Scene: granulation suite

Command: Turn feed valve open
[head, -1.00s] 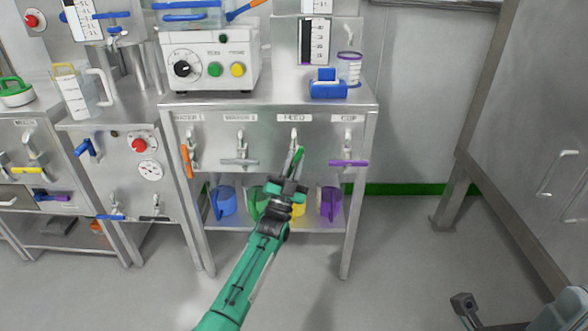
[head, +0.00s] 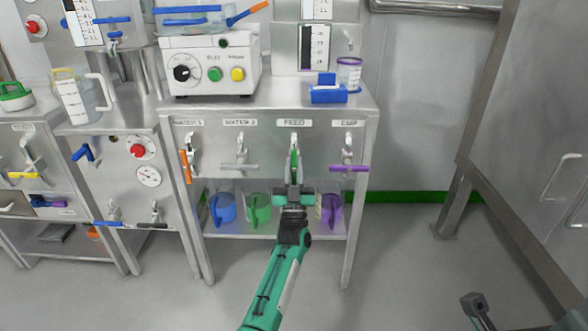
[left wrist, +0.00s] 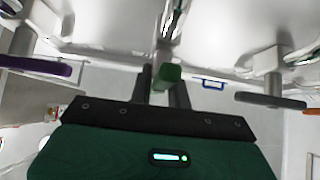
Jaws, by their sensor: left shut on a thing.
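The feed valve's green handle (head: 294,163) hangs below the FEED label (head: 293,123) on the steel panel and points straight down, in line with the valve's metal spout. My left gripper (head: 294,190) is shut on the lower end of this handle. In the left wrist view the handle's green end (left wrist: 168,73) sits between the two dark fingers. My right gripper (head: 476,303) shows at the lower right, away from the panel; its jaw state is unclear.
The grey valve handle (head: 239,167) and the purple CUP handle (head: 348,168) lie crosswise on either side; the orange handle (head: 185,166) hangs down. Blue, green and purple jugs (head: 223,208) stand on the shelf below. Open floor lies to the right.

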